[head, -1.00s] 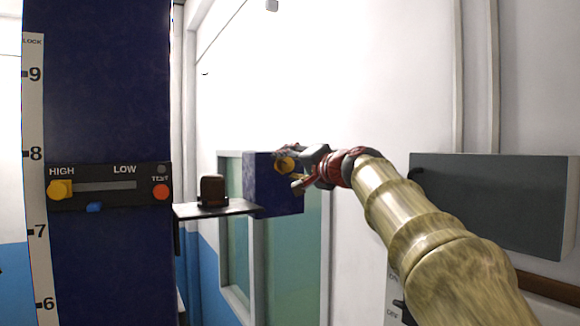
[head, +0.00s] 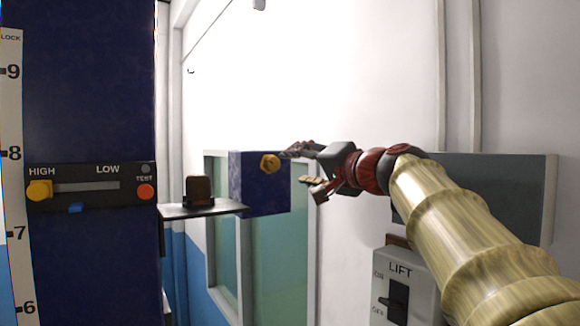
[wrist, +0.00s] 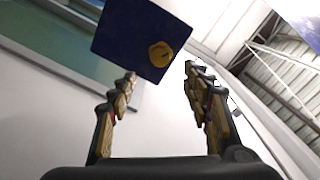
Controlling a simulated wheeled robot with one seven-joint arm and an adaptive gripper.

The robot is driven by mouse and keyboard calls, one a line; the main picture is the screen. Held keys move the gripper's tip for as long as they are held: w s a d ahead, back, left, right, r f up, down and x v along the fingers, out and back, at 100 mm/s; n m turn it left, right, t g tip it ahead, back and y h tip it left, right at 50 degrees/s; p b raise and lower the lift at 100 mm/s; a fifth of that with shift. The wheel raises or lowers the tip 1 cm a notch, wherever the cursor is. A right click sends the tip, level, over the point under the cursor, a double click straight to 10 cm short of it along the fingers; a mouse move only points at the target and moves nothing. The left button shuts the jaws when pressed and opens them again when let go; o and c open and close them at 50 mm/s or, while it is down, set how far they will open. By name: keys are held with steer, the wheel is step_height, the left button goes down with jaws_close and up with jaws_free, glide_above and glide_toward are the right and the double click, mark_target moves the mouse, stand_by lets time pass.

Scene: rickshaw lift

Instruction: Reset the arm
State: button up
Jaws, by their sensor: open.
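My gripper (head: 298,166) is open and empty in the head view, at the end of my outstretched arm. In the wrist view, my two fingers (wrist: 158,85) stand wide apart.
A dark blue column (head: 88,95) at left carries a panel with a HIGH-LOW slider (head: 85,187). A black shelf (head: 205,211) holds a small brown object (head: 199,190). A LIFT switch box (head: 402,290) and a grey box (head: 485,185) are on the right, partly behind my arm.

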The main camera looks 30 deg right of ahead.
steer(key=shift+s, duration=0.3)
steer(key=shift+a, duration=0.1)
step_height(320, 180, down, 22)
steer(key=s+n+g+b, duration=0.1)
steer(key=s+g+b, duration=0.1)
steer(key=g, duration=0.3)
steer(key=s+a+f+n+g+b, duration=0.2)
steer(key=s+a+f+b, duration=0.4)
steer(key=f, duration=1.2)
steer(key=s+a+f+n+g+b, duration=0.2)
steer(key=s+a+f+n+b, duration=0.3)
steer(key=s+f+b, duration=0.5)
steer(key=s+a+f+n+g+b, duration=0.3)
steer(key=s+a+f+b, duration=0.5)
steer(key=f, duration=2)
steer(key=shift+a+f+b, duration=0.2)
steer(key=shift+b, duration=0.8)
